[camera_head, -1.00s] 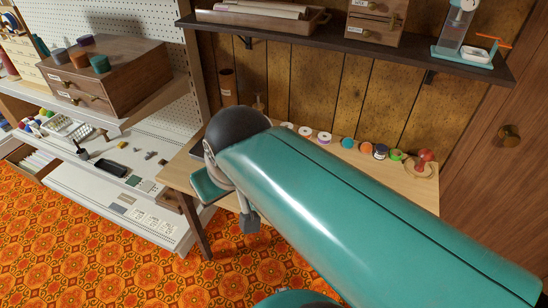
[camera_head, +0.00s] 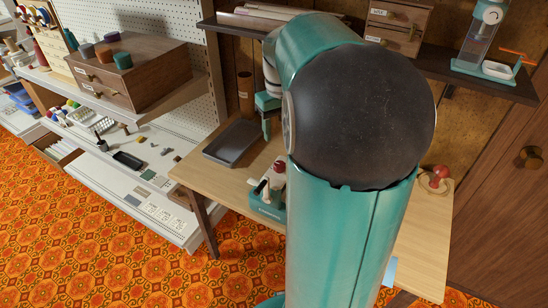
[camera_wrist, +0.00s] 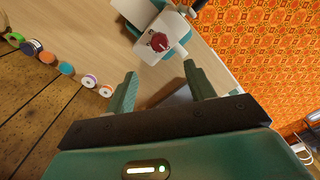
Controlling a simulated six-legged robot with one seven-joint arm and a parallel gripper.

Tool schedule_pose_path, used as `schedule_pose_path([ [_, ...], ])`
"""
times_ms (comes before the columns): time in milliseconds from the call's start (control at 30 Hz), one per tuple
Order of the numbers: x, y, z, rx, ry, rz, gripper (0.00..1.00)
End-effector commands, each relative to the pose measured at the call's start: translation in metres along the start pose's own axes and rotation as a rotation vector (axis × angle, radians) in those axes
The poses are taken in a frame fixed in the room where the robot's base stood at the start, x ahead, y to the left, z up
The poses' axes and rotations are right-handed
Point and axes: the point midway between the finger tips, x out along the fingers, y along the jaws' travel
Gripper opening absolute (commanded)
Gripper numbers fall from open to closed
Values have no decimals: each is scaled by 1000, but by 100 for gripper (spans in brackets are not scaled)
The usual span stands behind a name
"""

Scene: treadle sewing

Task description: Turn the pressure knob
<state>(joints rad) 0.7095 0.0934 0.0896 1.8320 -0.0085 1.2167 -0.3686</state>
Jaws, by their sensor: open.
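The red pressure knob (camera_wrist: 159,42) sits on a pale face of a teal-and-white machine (camera_wrist: 145,14), at the top middle of the wrist view. In the head view the machine's teal base (camera_head: 267,211) stands on the wooden table, partly hidden behind my arm. My gripper (camera_wrist: 160,70) is open, with two teal fingers apart and nothing between them. In the wrist view the knob lies beyond the fingertips, apart from them. The head view shows part of my gripper (camera_head: 267,115) above the table, left of my arm.
Several thread spools (camera_wrist: 66,68) line the table's back. A dark tray (camera_head: 234,142) lies at the table's left, and a red ball-like object (camera_head: 439,176) at its right. A shelf (camera_head: 440,72) hangs above. A pegboard shelf unit (camera_head: 150,95) stands left. Orange floor is open in front.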

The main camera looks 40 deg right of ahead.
Motion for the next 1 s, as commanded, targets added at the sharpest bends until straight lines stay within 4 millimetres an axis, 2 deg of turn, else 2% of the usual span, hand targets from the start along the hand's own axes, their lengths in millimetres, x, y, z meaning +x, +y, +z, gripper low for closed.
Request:
schedule_pose_path([
  [400,82,-1,1,0,-4,-1,54],
  [533,104,-1,1,-1,-3,-1,54],
  [733,120,-1,0,-2,-1,-1,54],
  [1000,122,-1,0,-2,0,0,54],
])
